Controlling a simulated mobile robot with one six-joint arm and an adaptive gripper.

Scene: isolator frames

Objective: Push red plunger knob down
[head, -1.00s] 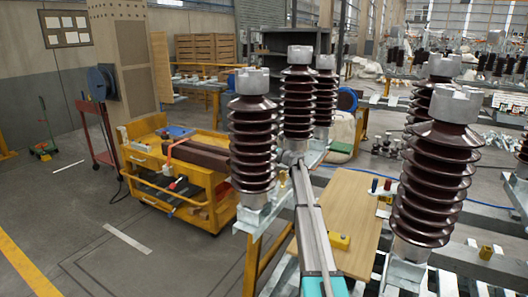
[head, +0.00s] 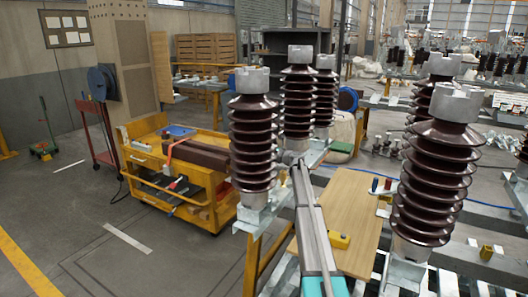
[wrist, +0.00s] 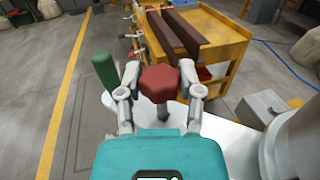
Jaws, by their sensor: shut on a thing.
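The red plunger knob (wrist: 160,83) is a faceted red head on a short dark stem, in the middle of the wrist view. My gripper (wrist: 158,90) has a teal body and grey fingers, one on each side of the knob. The fingers are shut on the knob, and its top shows between them. The lower part of the stem is hidden by the teal body. In the head view my arm reaches away between the insulators; the knob and the fingertips cannot be made out there.
A green handle (wrist: 104,68) stands close to the left finger. Tall brown ribbed insulators (head: 253,145) (head: 437,175) flank my arm. A yellow cart (head: 150,172) stands on the left, and a wooden board (head: 350,205) lies on the right. Open floor lies at the left.

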